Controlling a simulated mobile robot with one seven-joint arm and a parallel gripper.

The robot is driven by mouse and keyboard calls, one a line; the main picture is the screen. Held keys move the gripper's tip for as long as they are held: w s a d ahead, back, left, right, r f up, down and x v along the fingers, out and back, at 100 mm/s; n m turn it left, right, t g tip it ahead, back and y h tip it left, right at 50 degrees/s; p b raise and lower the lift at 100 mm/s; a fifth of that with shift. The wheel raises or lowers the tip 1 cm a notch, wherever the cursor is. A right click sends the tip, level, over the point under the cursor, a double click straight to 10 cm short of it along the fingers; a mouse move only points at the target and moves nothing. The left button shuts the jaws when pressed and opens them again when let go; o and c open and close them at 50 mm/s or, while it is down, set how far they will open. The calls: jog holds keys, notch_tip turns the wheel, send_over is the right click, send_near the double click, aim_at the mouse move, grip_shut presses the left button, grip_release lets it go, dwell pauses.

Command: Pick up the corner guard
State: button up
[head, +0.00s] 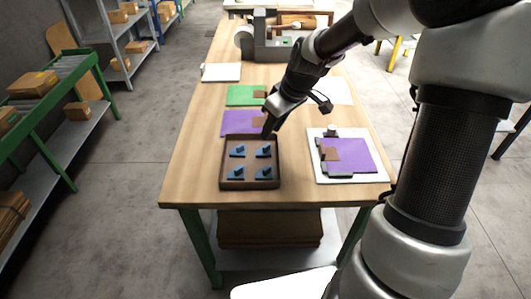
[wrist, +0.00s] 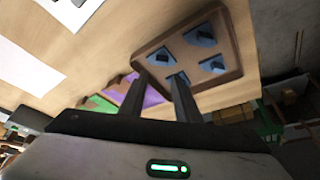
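Several small blue pieces, which look like the corner guards, sit apart from one another in a brown tray (head: 222,178). In the head view, the far-right blue piece (head: 263,151) is closest to my gripper (head: 268,130), which is above the tray's far-right edge. In the wrist view, my gripper (wrist: 160,76) has its two dark fingers apart, with nothing seen between them. A blue piece (wrist: 178,79) shows beside one fingertip, partly hidden by the finger. Other blue pieces (wrist: 212,64) lie farther into the tray.
A purple panel (head: 355,157) with a brown patch lies on a white board (head: 323,174) at right. A purple panel (head: 234,122) and a green one (head: 240,95) lie beyond the tray. A grey machine (head: 268,48) stands at the far end. Bare wood (head: 295,165) separates tray and board.

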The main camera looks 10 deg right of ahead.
aim_at(266, 145)
jog(key=shift+x, duration=0.8)
jog(key=f, duration=0.1)
jog(key=f+b, duration=0.1)
jog(key=f, duration=0.1)
jog(key=f+b, duration=0.1)
jog(key=shift+w+a+f, duration=0.2)
jog(key=shift+a+f, duration=0.1)
jog(key=shift+f, duration=0.05)
jog(key=shift+w+a+f, duration=0.1)
jog(key=shift+w+f, duration=0.05)
jog(key=shift+f, duration=0.1)
grip_shut()
